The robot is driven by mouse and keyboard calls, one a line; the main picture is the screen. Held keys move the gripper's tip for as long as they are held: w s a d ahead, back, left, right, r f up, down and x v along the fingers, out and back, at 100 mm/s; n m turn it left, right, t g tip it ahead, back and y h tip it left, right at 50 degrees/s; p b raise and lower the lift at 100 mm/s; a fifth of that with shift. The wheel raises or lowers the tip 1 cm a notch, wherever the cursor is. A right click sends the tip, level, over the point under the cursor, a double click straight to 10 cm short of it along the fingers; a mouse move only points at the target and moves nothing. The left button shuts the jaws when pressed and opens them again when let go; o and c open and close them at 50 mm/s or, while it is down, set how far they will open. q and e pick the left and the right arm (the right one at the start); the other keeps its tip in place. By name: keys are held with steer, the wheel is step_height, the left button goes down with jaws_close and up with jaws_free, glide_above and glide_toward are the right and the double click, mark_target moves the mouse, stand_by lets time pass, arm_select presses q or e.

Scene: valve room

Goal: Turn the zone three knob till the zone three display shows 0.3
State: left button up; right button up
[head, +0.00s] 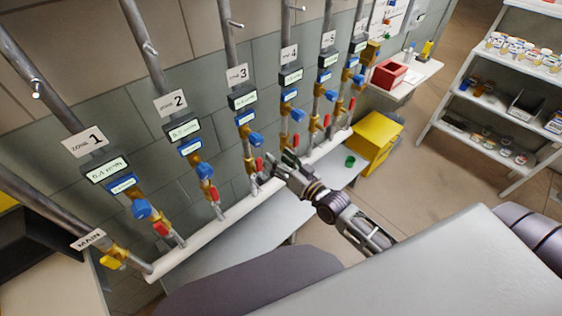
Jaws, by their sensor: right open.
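The zone three sign (237,75) hangs on the third pipe from the left. Below it is the zone three display (243,99), whose digits are too small to read surely. The blue zone three knob (255,139) sticks out from the pipe under the display, with a red lever (259,165) lower down. My right gripper (277,168) is open, with nothing seen between its fingers. In the picture it is below and to the right of the knob, near the red lever; it appears apart from the knob. My left gripper is out of view.
Neighbouring pipes carry similar knobs and levers, including the zone two knob (204,170) and zone four knob (297,114). A white horizontal pipe (205,222) runs below. A yellow cabinet (378,138), a red box (389,74) and shelves (500,100) stand farther right.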

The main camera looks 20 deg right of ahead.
steer(key=shift+s+d, duration=0.1)
steer(key=shift+s, duration=0.25)
stand_by(0.6)
